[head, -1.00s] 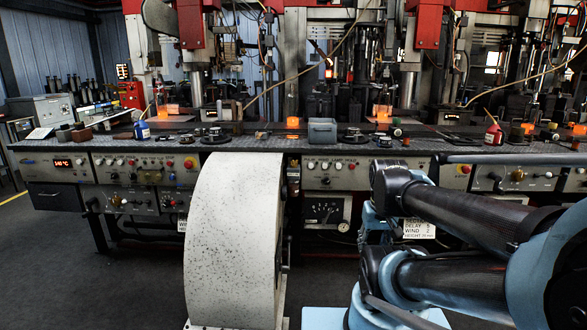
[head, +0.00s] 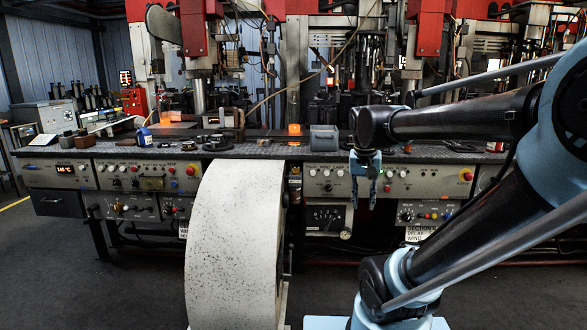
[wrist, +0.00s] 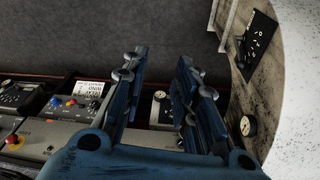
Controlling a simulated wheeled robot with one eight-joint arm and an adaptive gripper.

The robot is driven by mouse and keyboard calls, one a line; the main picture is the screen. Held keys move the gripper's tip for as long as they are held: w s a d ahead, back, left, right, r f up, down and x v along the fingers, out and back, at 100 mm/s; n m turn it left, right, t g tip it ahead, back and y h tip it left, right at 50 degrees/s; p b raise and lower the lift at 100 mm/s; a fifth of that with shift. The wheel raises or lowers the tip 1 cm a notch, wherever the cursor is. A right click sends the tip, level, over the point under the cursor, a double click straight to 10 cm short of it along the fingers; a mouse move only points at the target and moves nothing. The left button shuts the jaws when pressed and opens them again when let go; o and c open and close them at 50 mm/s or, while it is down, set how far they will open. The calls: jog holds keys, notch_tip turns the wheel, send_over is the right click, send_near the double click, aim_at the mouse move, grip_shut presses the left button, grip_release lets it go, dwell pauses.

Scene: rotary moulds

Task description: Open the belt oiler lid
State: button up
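No part in view is clearly a belt oiler lid. A small grey box (head: 323,138) with a closed-looking top stands near the bench's front edge in the head view; I cannot tell if it is the oiler. My gripper (head: 364,196) hangs fingers-down in front of the control panels, right of and below that box, apart from it. In the wrist view my gripper (wrist: 160,72) has its two blue fingers spread with nothing between them.
A large speckled white drum (head: 235,245) stands in front of the bench and also fills the wrist view's right side (wrist: 298,100). Control panels (head: 145,175) line the bench front. Glowing orange pieces (head: 294,129) sit behind. Floor at left (head: 60,275) is clear.

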jog(key=w+a+r+m, duration=0.2)
jog(key=w+a+r, duration=0.4)
jog(key=w, duration=0.4)
jog(key=w+a+r+m+t+h, duration=0.15)
jog(key=w+a+r, duration=0.35)
jog(key=w+a, duration=0.5)
jog(key=w+a+r+m+h, duration=0.1)
jog(key=w+a+r+m, duration=0.25)
jog(key=w+a, duration=0.6)
jog(key=x, duration=0.5)
jog(key=s+a+f+x, duration=0.1)
jog(key=x, duration=0.4)
jog(key=s+a+x, duration=0.1)
jog(key=x, duration=0.4)
jog(key=shift+f, duration=0.35)
grip_shut()
